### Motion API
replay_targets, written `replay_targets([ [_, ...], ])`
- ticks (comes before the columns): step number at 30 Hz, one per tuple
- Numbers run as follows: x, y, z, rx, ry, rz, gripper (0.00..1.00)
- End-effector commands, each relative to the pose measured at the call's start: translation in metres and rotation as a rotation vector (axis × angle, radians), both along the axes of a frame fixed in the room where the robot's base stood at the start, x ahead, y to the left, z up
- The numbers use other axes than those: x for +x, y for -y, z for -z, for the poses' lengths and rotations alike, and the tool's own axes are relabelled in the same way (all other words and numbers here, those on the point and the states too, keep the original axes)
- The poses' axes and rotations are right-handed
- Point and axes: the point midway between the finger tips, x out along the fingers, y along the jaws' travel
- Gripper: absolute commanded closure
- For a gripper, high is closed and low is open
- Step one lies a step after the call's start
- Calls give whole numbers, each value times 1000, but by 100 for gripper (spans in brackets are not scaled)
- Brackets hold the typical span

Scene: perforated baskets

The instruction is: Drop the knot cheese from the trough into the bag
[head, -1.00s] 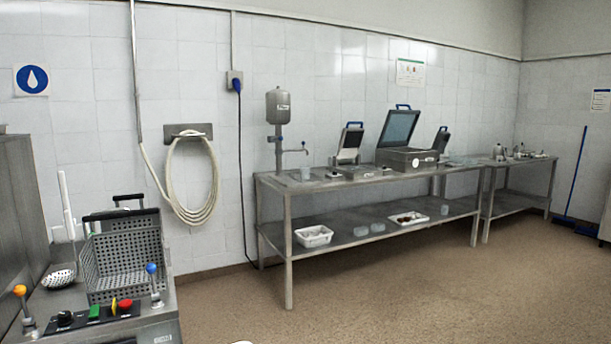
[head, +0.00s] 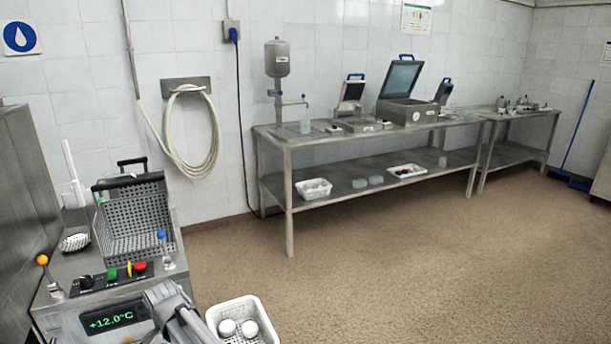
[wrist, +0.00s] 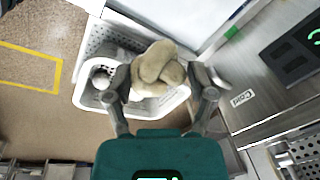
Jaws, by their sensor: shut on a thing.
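The knot cheese (wrist: 158,66) is a tan, twisted lump in the wrist view. My gripper (wrist: 161,82) is shut on it, with one finger at each side. It is held over a white perforated basket (wrist: 86,98), which hides part of its floor and contents. The basket also shows at the bottom of the head view (head: 214,312), with round white pieces (head: 238,328) inside. The steel trough unit (head: 72,312) stands at the lower left, with a +12.0°C display. I cannot make out the bag in either view.
A grey perforated basket (head: 137,224) sits on the steel unit beside several knobs and buttons. A long steel table (head: 340,150) along the back wall carries an open-lidded machine (head: 404,108). White trays stand on its lower shelf (head: 345,190). The brown floor (head: 430,270) between is clear.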

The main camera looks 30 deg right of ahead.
Motion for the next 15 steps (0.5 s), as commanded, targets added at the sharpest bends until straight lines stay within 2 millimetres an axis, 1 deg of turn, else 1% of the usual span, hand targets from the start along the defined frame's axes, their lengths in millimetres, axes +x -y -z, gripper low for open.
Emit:
replay_targets([
  [1, 0, 0, -18, 0, 0, 0, 76],
  [15, 0, 0, -97, 0, 0, 0, 76],
])
